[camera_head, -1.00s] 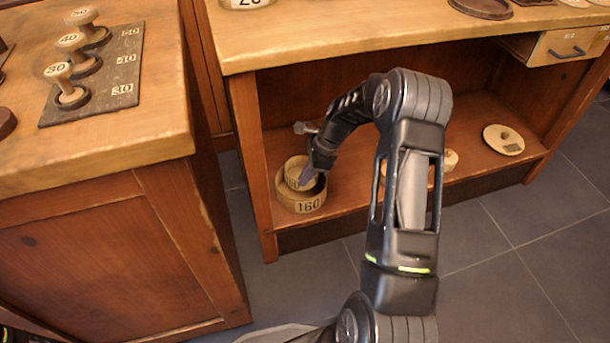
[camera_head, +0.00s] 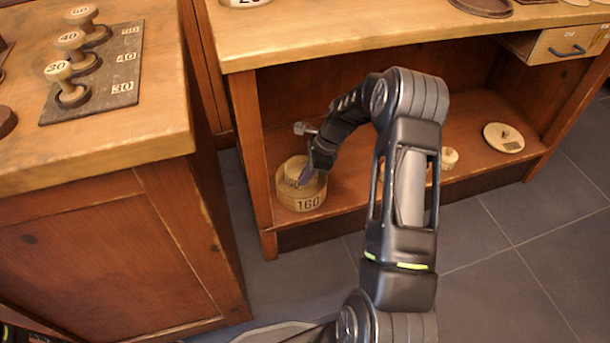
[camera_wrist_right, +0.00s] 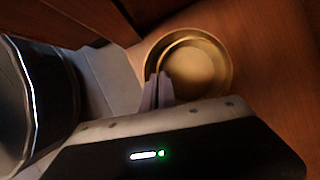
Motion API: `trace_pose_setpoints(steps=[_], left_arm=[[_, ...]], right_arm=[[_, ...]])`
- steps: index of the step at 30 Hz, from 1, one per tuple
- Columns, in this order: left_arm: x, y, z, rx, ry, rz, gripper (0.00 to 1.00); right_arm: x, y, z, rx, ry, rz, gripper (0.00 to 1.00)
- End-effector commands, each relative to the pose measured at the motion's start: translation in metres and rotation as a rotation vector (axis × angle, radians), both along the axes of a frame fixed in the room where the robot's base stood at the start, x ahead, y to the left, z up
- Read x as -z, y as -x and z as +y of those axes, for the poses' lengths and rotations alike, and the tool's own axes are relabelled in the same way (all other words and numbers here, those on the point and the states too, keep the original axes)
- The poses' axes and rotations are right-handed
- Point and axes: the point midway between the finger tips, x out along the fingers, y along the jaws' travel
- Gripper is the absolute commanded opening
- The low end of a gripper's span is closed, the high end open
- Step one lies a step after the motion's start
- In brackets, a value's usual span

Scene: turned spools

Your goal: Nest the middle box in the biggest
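The biggest box (camera_head: 311,204), round, pale wood and marked 160, stands on the lower shelf at its left end. The smaller round middle box (camera_head: 292,168) is over its opening, its top higher than the big rim; whether it rests on the bottom is hidden. In the right wrist view the middle box (camera_wrist_right: 193,65) shows as a bowl inside the ring of the biggest box (camera_wrist_right: 222,50). My right gripper (camera_head: 304,181) reaches down at its near right side. Its fingers (camera_wrist_right: 158,90) are close together, pinching the middle box's wall. My left gripper is out of view.
The shelf (camera_head: 375,180) has an upright post at its left front and a bench top (camera_head: 400,38) above. A round lid with a knob (camera_head: 503,138) and a small pale piece (camera_head: 449,158) lie to the right. Spools stand on a slate board (camera_head: 120,85) at left.

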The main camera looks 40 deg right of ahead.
Motion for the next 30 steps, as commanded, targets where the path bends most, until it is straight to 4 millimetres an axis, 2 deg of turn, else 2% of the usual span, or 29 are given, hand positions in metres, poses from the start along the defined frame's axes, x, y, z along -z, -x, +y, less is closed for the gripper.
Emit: trace_pose_setpoints(steps=[26, 30], left_arm=[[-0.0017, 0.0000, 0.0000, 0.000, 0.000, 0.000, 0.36], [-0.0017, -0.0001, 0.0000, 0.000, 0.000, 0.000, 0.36]], right_arm=[[0.0040, 0.0001, 0.0000, 0.000, 0.000, 0.000, 0.00], [0.0039, 0.0001, 0.0000, 0.000, 0.000, 0.000, 0.11]])
